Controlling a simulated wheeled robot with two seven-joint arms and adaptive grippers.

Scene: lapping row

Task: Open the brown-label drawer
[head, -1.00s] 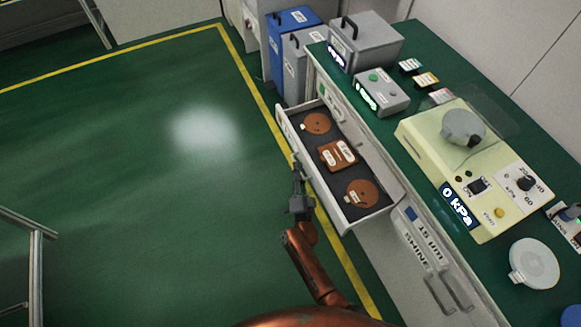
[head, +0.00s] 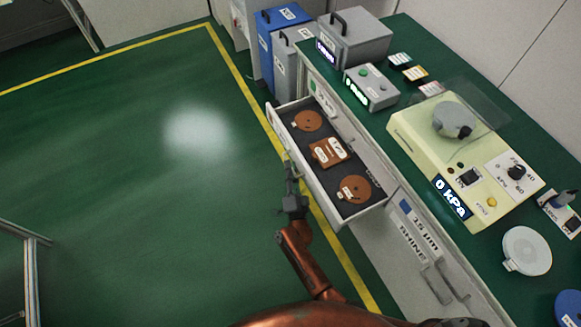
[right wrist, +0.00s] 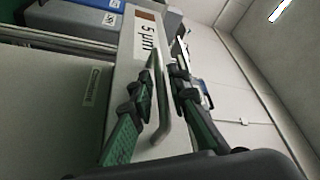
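The brown-label drawer (head: 361,212) is pulled well out from the bench cabinet. It holds brown discs (head: 354,189) and a brown block (head: 329,151) in a dark insert. In the right wrist view its pale front (right wrist: 122,85) carries a label with a brown band reading "5 µm" (right wrist: 150,40). The bar handle (right wrist: 163,118) stands between the fingers of my right gripper (right wrist: 163,85). My right gripper, also in the head view (head: 289,172), is at the drawer's outer face. Its fingers look apart, with a gap beside the handle. My left gripper is not in view.
A cream machine (head: 420,140) reading 0 kPa and a grey control box (head: 371,87) stand on the green bench top (head: 398,200). Blue (head: 264,50) and grey bins stand beyond the cabinet. The green floor left of the drawer is clear.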

